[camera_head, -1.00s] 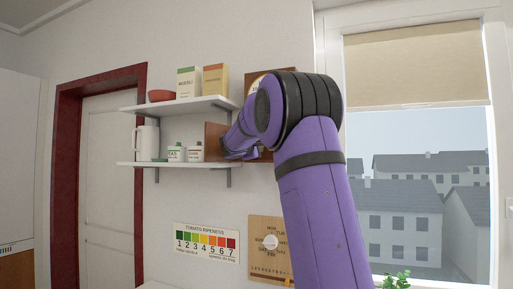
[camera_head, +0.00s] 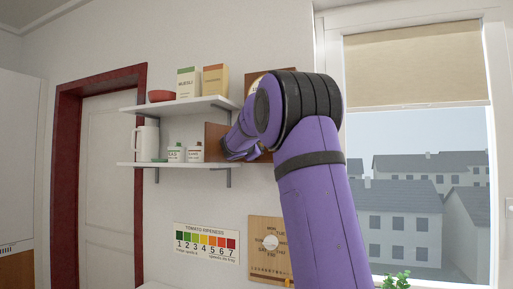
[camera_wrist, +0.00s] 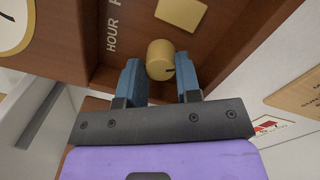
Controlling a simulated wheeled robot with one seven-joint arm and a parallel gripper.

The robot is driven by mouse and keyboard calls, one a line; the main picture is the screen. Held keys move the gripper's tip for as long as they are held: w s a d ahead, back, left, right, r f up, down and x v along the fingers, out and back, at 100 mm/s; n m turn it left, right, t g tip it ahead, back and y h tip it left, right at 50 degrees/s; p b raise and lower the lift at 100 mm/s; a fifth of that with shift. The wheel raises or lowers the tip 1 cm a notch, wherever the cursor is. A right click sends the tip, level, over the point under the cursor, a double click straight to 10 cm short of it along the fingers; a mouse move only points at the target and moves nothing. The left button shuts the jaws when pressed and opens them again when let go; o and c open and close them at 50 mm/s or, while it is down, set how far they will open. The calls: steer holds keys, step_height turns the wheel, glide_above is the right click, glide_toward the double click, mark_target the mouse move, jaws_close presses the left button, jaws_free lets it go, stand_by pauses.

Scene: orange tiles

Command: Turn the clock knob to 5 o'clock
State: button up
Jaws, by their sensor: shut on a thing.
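The clock is a brown wooden case, largely hidden behind my arm in the head view; a bit of its wood (camera_head: 214,141) shows to the left of my wrist. In the wrist view the case (camera_wrist: 218,62) fills the upper part, with a corner of the pale clock face (camera_wrist: 12,22) at top left. The head view does not show the fingertips clearly.
Two white shelves (camera_head: 190,106) left of the clock hold a red bowl (camera_head: 161,96), boxes, a white jug (camera_head: 146,141) and small jars. A tomato chart (camera_head: 206,255) and a wooden calendar board (camera_head: 262,228) hang below. A window is at the right.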

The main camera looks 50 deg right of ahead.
steer(key=shift+f, duration=0.1)
steer(key=o, duration=0.9)
steer(key=shift+a, duration=0.1)
steer(key=v, duration=1)
steer(key=shift+s+a, duration=0.1)
steer(key=shift+a, duration=0.25)
steer(key=s+a+f+m+y, duration=0.3)
steer(key=s+a+f+y, duration=0.2)
steer(key=s+a+f, duration=0.3)
steer(key=s+a+f+m+g+y, duration=0.1)
steer(key=s+a+f+m+y, duration=0.2)
steer(key=s+a+f+y, duration=0.3)
steer(key=s+a+f+m+y, duration=0.4)
steer(key=s+a+f+y, duration=0.2)
steer(key=s+a+f, duration=0.6)
steer(key=shift+s+a+f, duration=0.1)
steer(key=shift+s+a, duration=0.9)
steer(key=shift+s, duration=0.25)
steer(key=shift+s+a, duration=1)
steer(key=shift+s, duration=0.25)
